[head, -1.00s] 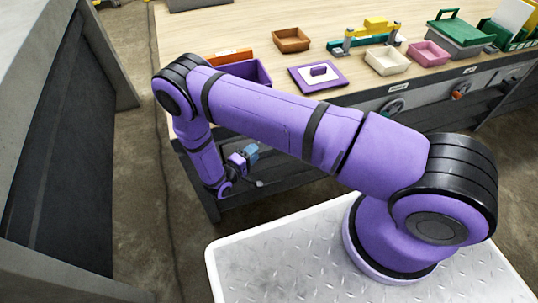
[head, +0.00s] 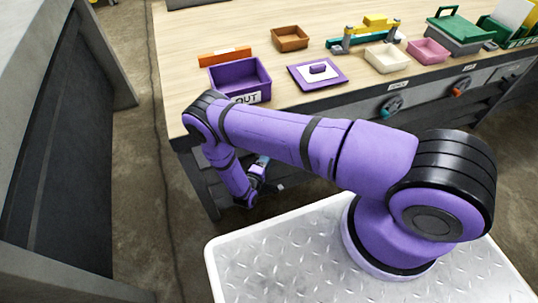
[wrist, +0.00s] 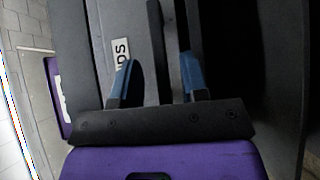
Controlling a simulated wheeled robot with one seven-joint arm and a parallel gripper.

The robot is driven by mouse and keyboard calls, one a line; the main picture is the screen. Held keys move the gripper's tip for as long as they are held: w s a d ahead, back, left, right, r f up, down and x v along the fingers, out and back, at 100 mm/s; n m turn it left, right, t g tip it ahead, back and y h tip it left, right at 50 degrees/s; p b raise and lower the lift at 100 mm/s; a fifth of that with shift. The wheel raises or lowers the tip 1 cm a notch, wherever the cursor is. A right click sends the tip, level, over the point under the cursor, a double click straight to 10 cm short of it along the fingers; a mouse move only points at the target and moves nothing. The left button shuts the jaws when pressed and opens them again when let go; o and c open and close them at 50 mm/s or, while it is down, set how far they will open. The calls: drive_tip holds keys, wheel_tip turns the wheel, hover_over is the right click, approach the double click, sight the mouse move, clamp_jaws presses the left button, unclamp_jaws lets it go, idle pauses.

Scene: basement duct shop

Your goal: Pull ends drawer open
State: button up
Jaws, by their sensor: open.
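The ends drawer front (wrist: 105,35) is a grey panel in the wrist view, with a white label (wrist: 120,50) of which "NDS" can be read. My gripper (wrist: 158,80) is open, its two blue fingers pointing at the bench front. A dark bar (wrist: 157,45) runs through the gap between the fingers; I cannot tell whether it is the drawer's handle or an edge, or whether the fingers touch it. In the head view my gripper (head: 262,172) is low in front of the bench's left part, and my arm hides this drawer.
A purple bin (head: 240,76) labelled OUT stands at the bench's (head: 215,30) front left edge, beside a purple lid-like plate (head: 317,74). Drawers with a teal knob (head: 392,106) and an orange knob (head: 462,86) lie to the right.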

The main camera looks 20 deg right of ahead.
drive_tip(key=shift+x, duration=1.7)
clamp_jaws()
